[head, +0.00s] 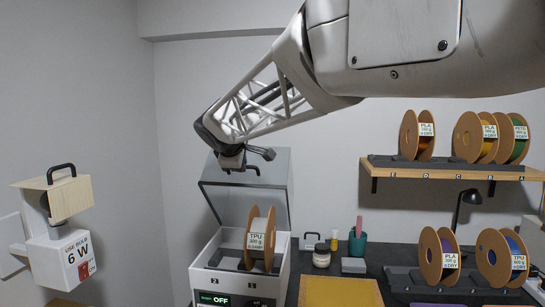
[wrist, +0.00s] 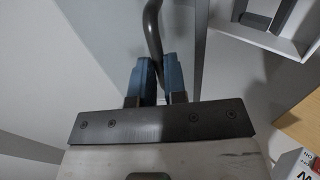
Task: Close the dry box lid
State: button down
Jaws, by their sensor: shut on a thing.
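The dry box (head: 205,272) is a white box on the counter, with a lit panel reading OFF on its front. A TPU spool (head: 260,240) stands upright inside it. Its clear, grey-edged lid (head: 285,190) is raised, standing up behind the box opening. My gripper (head: 240,163) is at the upper part of the lid, above the box. In the wrist view, the blue fingers of my gripper (wrist: 158,68) are closed around a dark bent handle bar (wrist: 153,25). The arm partly hides the grip in the head view.
A shelf (head: 455,172) with several spools is at right, with more spools on the counter below. A yellow mat (head: 340,292), a jar (head: 321,255) and a green cup (head: 357,243) sit right of the box. A handled wall box (head: 62,262) is at left.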

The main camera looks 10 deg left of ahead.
jog(key=shift+s+f+t, duration=1.45)
jog(key=shift+s+f, duration=1.15)
jog(key=shift+f, duration=1.55)
jog(key=shift+s+f+t, duration=1.5)
jog(key=shift+s+f, duration=1.05)
jog(key=shift+f, duration=1.55)
jog(key=shift+s+f+t, duration=1.45)
jog(key=shift+s+f, duration=1.15)
jog(key=shift+f, duration=1.65)
jog(key=c, duration=1.3)
grip_release()
jog(key=shift+o, duration=0.7)
jog(key=shift+r, duration=0.2)
jog(key=s, duration=0.7)
jog(key=shift+s+f, duration=0.25)
jog(key=shift+s, duration=0.15)
